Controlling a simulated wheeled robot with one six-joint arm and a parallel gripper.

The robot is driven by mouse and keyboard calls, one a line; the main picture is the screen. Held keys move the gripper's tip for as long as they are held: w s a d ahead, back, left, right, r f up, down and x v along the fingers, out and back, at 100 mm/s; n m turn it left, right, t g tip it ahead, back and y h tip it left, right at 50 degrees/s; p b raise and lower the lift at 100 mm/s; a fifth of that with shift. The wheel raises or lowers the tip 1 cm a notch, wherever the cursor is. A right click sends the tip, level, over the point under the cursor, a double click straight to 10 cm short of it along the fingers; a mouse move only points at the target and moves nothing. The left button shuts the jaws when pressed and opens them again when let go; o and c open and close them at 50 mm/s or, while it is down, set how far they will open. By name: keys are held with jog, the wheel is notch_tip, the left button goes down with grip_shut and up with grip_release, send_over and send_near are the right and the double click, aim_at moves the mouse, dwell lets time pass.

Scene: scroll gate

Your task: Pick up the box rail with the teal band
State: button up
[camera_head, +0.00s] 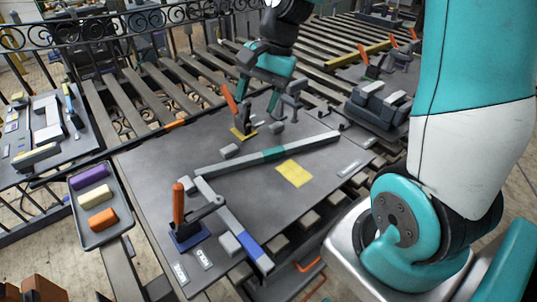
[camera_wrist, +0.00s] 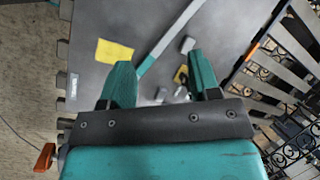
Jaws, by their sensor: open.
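The grey box rail with the teal band (camera_head: 305,147) lies slantwise across the dark work plate; the band (camera_head: 273,154) is near its middle. In the wrist view the rail (camera_wrist: 181,22) runs up and right from its teal band (camera_wrist: 146,65), and its lower part is hidden behind my gripper. My gripper (camera_head: 262,94) is open and empty, above the far side of the plate beyond the rail. In the wrist view its teal fingers (camera_wrist: 160,68) stand wide apart, with the rail's band showing between them, farther off. The rail is not between the jaws.
A second rail with a blue band (camera_head: 225,210) lies at the front left. Orange-handled clamps stand on a blue base (camera_head: 188,236) and a yellow base (camera_head: 243,133). A yellow patch (camera_head: 294,174) lies near the rail. A tray (camera_head: 82,226) holds coloured blocks at left.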

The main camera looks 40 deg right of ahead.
jog(key=w+d+f+m, duration=0.2)
jog(key=d+f+m, duration=0.1)
jog(key=d+m, duration=0.3)
jog(key=w+d+f+m, duration=0.1)
jog(key=d+f+m, duration=0.25)
jog(key=d, duration=0.45)
jog(key=m+p, duration=0.1)
send_over(273, 150)
jog(key=d, duration=0.2)
jog(key=shift+t, duration=0.3)
jog(key=f, duration=0.6)
jog(key=s+f, duration=0.1)
jog(key=f, duration=0.2)
jog(key=shift+d+f, duration=0.15)
jog(key=shift+f, duration=0.25)
jog(key=shift+p+x, duration=0.95)
jog(key=shift+x, duration=2.2)
jog(key=shift+d, duration=0.15)
jog(key=shift+c, duration=0.4)
grip_shut()
